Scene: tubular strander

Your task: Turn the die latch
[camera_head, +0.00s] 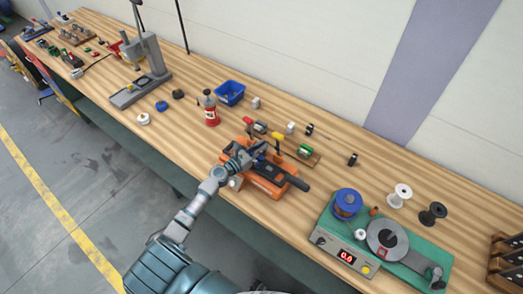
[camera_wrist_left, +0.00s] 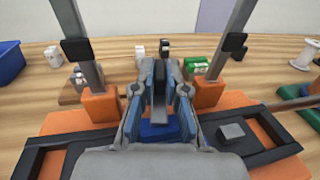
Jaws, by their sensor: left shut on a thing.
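An orange die fixture (camera_head: 265,187) with black parts on top stands on the bench near its front edge. My left gripper (camera_head: 257,151) reaches over it from the front. In the left wrist view the blue-grey fingers of my left gripper (camera_wrist_left: 160,85) are closed around a narrow dark grey upright piece (camera_wrist_left: 160,112), which looks like the die latch. Its lower end is hidden, and the head view does not show it clearly. A blue part (camera_wrist_left: 160,131) lies below the fingers. My right gripper is in neither view.
Two grey posts on orange blocks flank the fingers in the left wrist view. A blue bin (camera_head: 230,93) and a red bottle (camera_head: 211,110) stand behind left.

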